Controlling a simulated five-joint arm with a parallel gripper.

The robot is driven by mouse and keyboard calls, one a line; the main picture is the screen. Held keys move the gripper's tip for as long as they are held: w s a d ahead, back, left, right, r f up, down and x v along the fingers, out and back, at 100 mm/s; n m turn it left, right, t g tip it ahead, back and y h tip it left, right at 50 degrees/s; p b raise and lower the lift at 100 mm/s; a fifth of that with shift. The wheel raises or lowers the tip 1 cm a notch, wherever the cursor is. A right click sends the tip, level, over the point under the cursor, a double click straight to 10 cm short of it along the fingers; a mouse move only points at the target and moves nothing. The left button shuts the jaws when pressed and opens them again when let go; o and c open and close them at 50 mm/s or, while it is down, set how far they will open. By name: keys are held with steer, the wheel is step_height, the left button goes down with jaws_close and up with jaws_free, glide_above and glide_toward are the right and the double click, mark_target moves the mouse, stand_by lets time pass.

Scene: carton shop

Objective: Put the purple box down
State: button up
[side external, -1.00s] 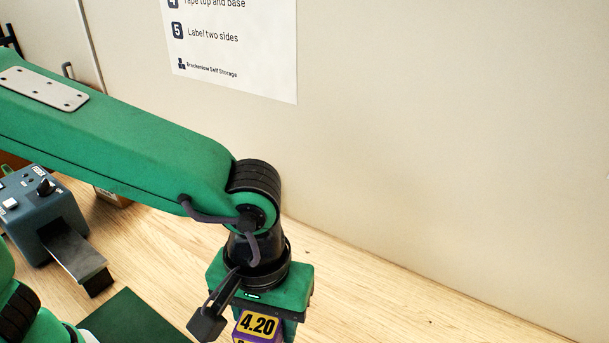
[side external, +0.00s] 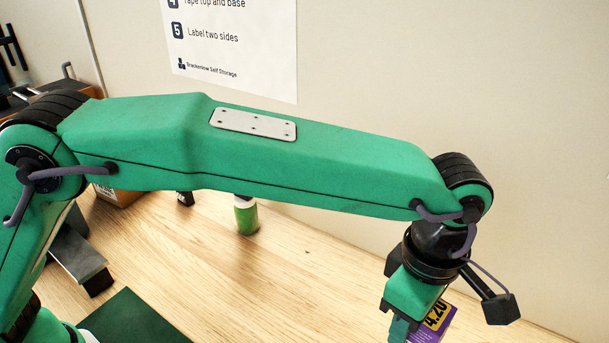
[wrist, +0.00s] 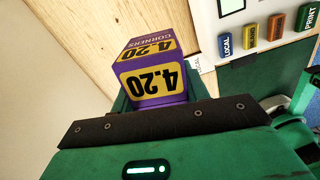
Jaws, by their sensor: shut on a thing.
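The purple box (side external: 437,320), with yellow labels reading 4.20, is at the lower right of the side view, partly hidden by my gripper and the frame edge. It fills the middle of the wrist view (wrist: 150,75), where "CORNERS" also shows on its far face. My gripper (side external: 405,328) points down and is shut on the box. In the wrist view a green finger shows at the box's side. The box's underside is hidden, so I cannot tell whether it touches the table.
The wooden table (side external: 300,270) has clear room in the middle. A dark green mat (side external: 130,320) lies at lower left. A green bottle (side external: 246,217) stands behind my arm. In the wrist view, a white panel (wrist: 270,12) with coloured keys is at upper right. A pale wall rises behind.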

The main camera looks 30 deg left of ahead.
mark_target(437, 319)
steer(key=w+d+n, duration=0.1)
steer(key=w+d+f+n, duration=0.1)
steer(key=d+n, duration=0.1)
steer(key=shift+f, duration=0.1)
steer(key=shift+w+d+f+n, duration=0.75)
steer(key=shift+d+f+n, duration=0.75)
steer(key=shift+f, duration=1.65)
steer(key=w+a+f, duration=0.1)
steer(key=w+f, duration=0.1)
steer(key=w, duration=0.1)
steer(key=w+a+f, duration=0.1)
steer(key=w+f, duration=0.1)
steer(key=w, duration=0.2)
steer(key=w+a+f, duration=0.1)
steer(key=w+f, duration=0.2)
steer(key=w, duration=0.1)
steer(key=shift+w+a, duration=0.1)
steer(key=shift+w, duration=0.1)
steer(key=shift+f, duration=2)
steer(key=shift+f, duration=0.15)
